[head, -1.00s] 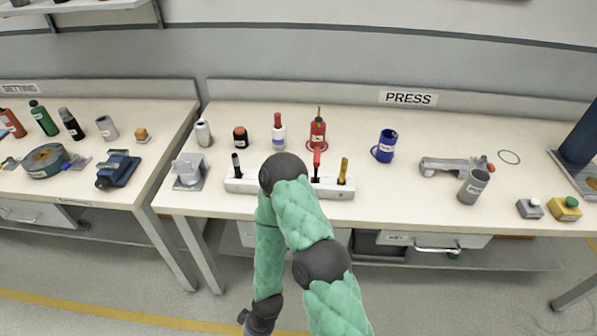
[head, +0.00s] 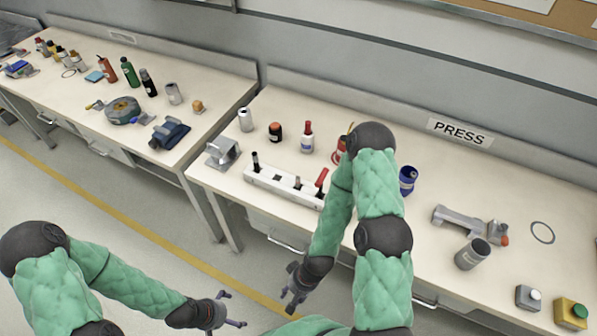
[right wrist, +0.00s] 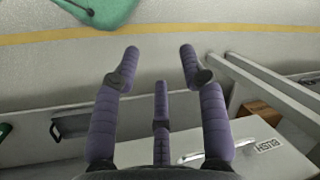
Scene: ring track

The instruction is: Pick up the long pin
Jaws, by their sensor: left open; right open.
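A white rack block (head: 262,185) stands near the front edge of the PRESS bench, with several upright pieces in it. These include a black-topped one (head: 255,161), a short grey one (head: 297,182) and a red one (head: 322,179). I cannot tell which is the long pin; my right arm hides the rack's right end. My right gripper (head: 291,287) is open and empty, low in front of the bench. It also shows in the right wrist view (right wrist: 160,60), over floor. My left gripper (head: 238,309) is open and empty, left of it, away from the rack.
Behind the rack stand a white bottle with a red cap (head: 307,138), a dark jar (head: 275,132) and a grey can (head: 245,119). A grey stand (head: 222,153) is at its left. A blue mug (head: 407,180) is to the right. A gap separates the left bench (head: 150,125).

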